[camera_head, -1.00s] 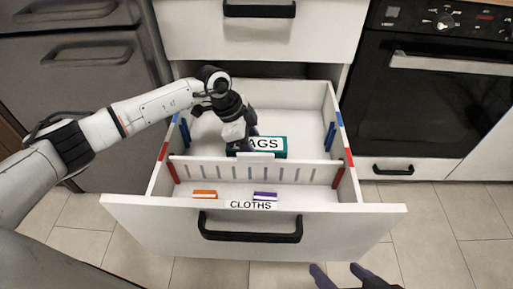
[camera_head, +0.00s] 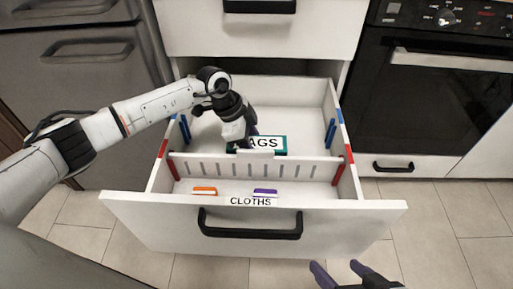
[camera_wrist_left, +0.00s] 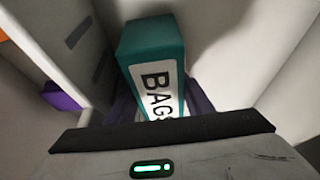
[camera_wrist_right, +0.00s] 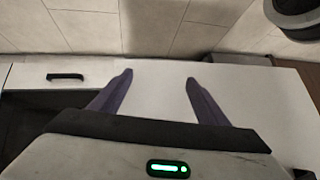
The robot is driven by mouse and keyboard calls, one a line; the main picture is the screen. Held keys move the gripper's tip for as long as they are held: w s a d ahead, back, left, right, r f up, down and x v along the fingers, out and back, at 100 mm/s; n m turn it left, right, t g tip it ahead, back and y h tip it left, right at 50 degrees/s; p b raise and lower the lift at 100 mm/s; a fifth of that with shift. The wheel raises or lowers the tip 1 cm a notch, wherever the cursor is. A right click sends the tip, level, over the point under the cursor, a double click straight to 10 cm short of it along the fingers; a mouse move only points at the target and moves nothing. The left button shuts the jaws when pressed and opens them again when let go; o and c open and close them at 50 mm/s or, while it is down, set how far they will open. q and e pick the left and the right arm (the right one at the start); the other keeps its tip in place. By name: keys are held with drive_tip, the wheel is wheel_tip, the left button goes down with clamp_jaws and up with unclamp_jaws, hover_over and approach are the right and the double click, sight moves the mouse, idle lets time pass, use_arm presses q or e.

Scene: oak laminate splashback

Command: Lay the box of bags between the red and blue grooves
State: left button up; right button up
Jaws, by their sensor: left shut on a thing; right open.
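The box of bags (camera_head: 281,144) is teal with a white BAGS label. It is in the open drawer (camera_head: 300,105), just behind the slotted divider (camera_head: 250,167), between the red groove marks (camera_head: 340,170) and the blue groove marks (camera_head: 330,134) on the side walls. My left gripper (camera_head: 246,142) reaches down into the drawer and is shut on the box. In the left wrist view the box (camera_wrist_left: 150,45) sits between the purple fingers. Its underside is hidden, so I cannot tell whether it touches the drawer floor. My right gripper (camera_head: 339,272) is open and empty, in front of the drawer.
The front compartment, marked CLOTHS (camera_head: 250,201), holds an orange item (camera_head: 204,190) and a purple item (camera_head: 265,192). The drawer floor behind the box is free. An oven (camera_head: 430,110) stands to the right. The drawer front has a black handle (camera_head: 250,235).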

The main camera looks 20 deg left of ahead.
use_arm(q)
drive_tip(key=o, duration=1.4)
drive_tip(key=shift+c, duration=0.2)
drive_tip(key=shift+a+r, duration=0.1)
drive_tip(key=shift+r, duration=0.2)
drive_tip(key=p+v, duration=0.4)
drive_tip(key=v, duration=0.5)
drive_tip(key=shift+s+a+r, duration=0.1)
drive_tip(key=shift+a+r, duration=0.1)
drive_tip(key=shift+r, duration=0.1)
use_arm(e)
drive_tip(key=shift+s+d+r+m+t+h, duration=0.15)
drive_tip(key=shift+d+r+m+t, duration=0.15)
drive_tip(key=shift+d+r, duration=0.2)
drive_tip(key=shift+s+d+r+m+t+h, duration=0.1)
drive_tip(key=shift+d+r+m+t+h, duration=0.15)
drive_tip(key=shift+d+r, duration=0.25)
